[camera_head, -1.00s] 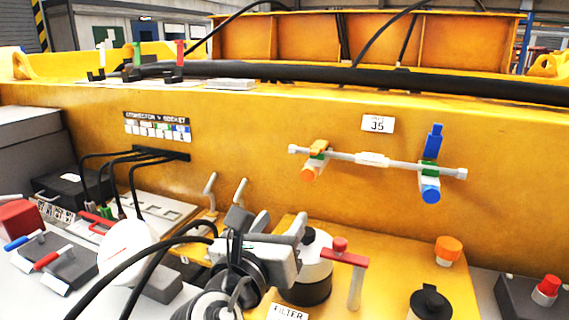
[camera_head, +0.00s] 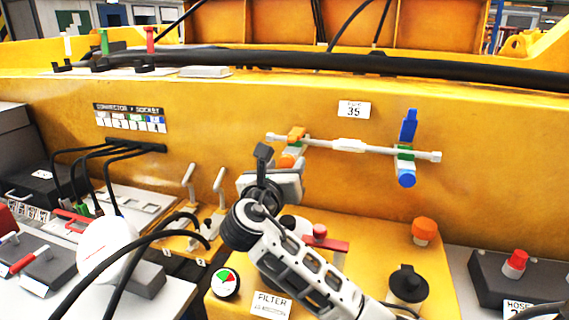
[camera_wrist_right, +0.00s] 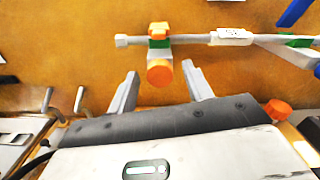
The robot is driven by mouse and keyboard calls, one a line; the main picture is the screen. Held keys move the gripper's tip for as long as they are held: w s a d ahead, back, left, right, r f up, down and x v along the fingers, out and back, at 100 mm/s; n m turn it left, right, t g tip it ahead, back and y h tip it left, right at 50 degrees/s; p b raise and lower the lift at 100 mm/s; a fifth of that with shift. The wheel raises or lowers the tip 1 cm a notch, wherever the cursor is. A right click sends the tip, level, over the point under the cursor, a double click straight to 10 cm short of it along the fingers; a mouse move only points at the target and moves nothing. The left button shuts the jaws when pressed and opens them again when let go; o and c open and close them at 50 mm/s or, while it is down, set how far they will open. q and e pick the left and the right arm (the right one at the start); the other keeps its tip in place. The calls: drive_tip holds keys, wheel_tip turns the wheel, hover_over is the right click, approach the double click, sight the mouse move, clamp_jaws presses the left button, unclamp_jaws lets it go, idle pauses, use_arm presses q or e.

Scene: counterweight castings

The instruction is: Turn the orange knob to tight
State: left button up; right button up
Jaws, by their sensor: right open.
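A white pipe (camera_head: 348,145) on the yellow wall carries a valve with an orange lever (camera_head: 296,134) on top and a round orange knob (camera_head: 287,161) facing out. My right gripper (camera_head: 282,157) is raised in front of this knob and partly covers it. In the right wrist view the orange knob (camera_wrist_right: 160,73) shows between the two spread fingers (camera_wrist_right: 160,70), with gaps on both sides. The gripper is open and holds nothing. Another orange knob (camera_head: 424,230) stands on the yellow box at right; it also shows in the wrist view (camera_wrist_right: 277,110). My left gripper is out of view.
A blue valve (camera_head: 407,178) sits at the pipe's right end. Below are a red T-handle (camera_head: 322,243), a gauge (camera_head: 225,283), a black cap (camera_head: 408,284) and two upright levers (camera_head: 218,187). Black cables (camera_head: 125,270) loop at left.

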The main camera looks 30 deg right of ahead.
drive_tip(key=shift+w+d, duration=0.25)
drive_tip(key=shift+d, duration=0.05)
drive_tip(key=c, duration=1)
drive_tip(key=shift+o, duration=0.2)
